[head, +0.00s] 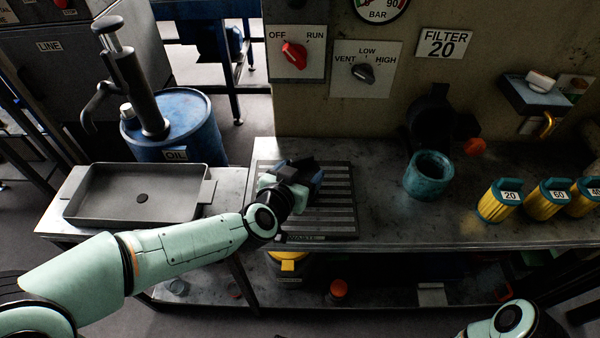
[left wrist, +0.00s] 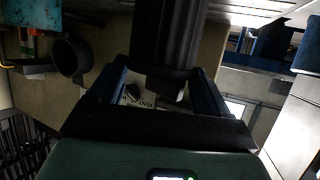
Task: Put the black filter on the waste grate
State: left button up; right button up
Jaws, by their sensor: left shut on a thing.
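My left gripper (head: 305,178) is over the waste grate (head: 325,222), a dark slatted panel on the bench with a label on its front edge. In the left wrist view, my left gripper (left wrist: 162,82) is shut on the black filter (left wrist: 168,32), a dark ribbed cylinder between its two blue fingers. In the head view the gripper and arm largely hide the filter, so I cannot tell whether it touches the grate. Pale slats of the grate show at the top right of the wrist view. My right gripper is out of view.
A teal bowl (head: 429,176) stands right of the grate, before a black round housing (head: 430,117) on the wall. Yellow filters (head: 498,203) stand at the right. A grey tray (head: 137,193) and a blue oil drum (head: 176,130) are at the left. Bare bench lies between grate and bowl.

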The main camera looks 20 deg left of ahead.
pick_arm(q)
jog(key=shift+f, duration=0.15)
jog(key=o, duration=1.6)
jog(key=shift+c, duration=0.2)
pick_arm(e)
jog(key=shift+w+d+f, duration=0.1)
pick_arm(q)
jog(key=shift+s+r, duration=0.15)
jog(key=shift+r, duration=0.2)
jog(key=p+v, duration=0.4)
jog(key=v, duration=0.7)
jog(key=shift+s, duration=0.3)
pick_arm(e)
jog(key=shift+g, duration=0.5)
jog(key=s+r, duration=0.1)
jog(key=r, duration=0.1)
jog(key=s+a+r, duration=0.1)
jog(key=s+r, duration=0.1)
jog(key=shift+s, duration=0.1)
pick_arm(q)
jog(key=shift+a+r, duration=0.1)
